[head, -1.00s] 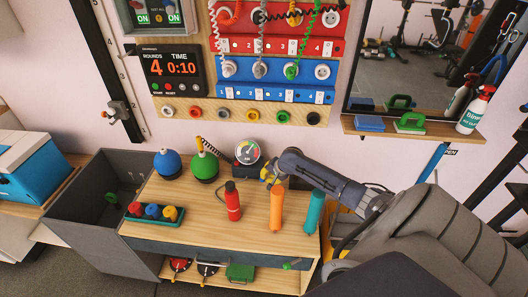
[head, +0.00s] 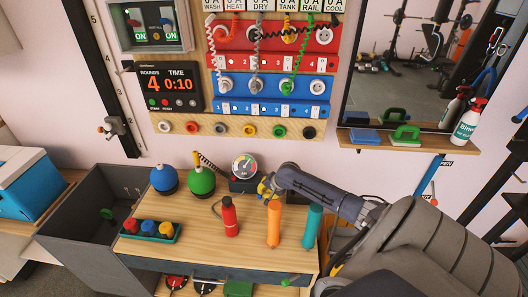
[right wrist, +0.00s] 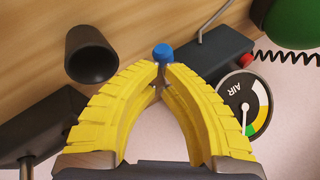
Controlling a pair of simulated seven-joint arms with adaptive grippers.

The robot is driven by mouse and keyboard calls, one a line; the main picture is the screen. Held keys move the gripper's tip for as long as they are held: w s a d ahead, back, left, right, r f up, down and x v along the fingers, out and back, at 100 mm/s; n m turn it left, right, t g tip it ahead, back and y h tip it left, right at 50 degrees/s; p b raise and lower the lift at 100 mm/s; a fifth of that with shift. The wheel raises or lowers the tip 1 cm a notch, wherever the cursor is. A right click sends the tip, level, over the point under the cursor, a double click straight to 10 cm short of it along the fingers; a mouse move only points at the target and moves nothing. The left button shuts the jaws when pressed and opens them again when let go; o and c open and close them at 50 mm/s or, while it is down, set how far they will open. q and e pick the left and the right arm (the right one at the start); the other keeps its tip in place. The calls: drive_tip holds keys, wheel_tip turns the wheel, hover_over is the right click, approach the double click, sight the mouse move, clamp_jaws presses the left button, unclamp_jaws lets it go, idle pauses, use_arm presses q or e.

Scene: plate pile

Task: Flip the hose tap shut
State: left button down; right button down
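The gauge unit (head: 244,168) with a coiled black hose stands at the back of the wooden workbench. In the right wrist view its round AIR dial (right wrist: 243,106) is at the right, beside a dark box (right wrist: 213,52) with a red button. A small blue knob (right wrist: 162,51), perhaps the tap's handle, shows at the box's left end. My right gripper (head: 264,188) is beside the gauge unit. In the wrist view its yellow fingers (right wrist: 161,68) are nearly together, tips right at the blue knob; I cannot tell whether they grip it. My left gripper is out of view.
Blue (head: 164,179) and green (head: 201,181) round things stand left of the gauge. Red (head: 229,217), orange (head: 273,224) and teal (head: 312,226) cylinders stand in front and right. A tray of coloured knobs (head: 150,237) is at the left. A dark cup-like thing (right wrist: 91,53) is near the fingers.

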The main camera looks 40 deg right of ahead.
drive_tip(key=shift+w+d, duration=0.1)
idle(0.7)
drive_tip(key=shift+w+d+r, duration=0.35)
drive_tip(key=shift+d, duration=0.1)
